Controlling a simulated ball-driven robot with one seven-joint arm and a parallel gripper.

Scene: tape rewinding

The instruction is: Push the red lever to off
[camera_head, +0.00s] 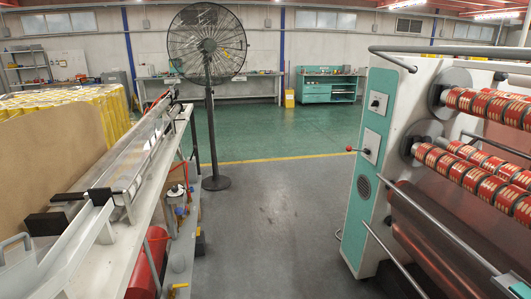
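The red lever (350,149) is a small red knob on a short dark stem. It sticks out to the left from a light plate (371,146) on the teal and white end panel of the machine at the right. The stem looks close to level; I cannot read any on or off marking. A second plate with a dark switch (377,102) sits above it. My gripper is not in view, and nothing touches the lever.
The rewinding machine (357,215) fills the right, with rolls of red tape (490,105). A long white bench (150,205) runs along the left. A standing fan (209,100) is in the middle back. The grey floor (275,230) between bench and machine is clear.

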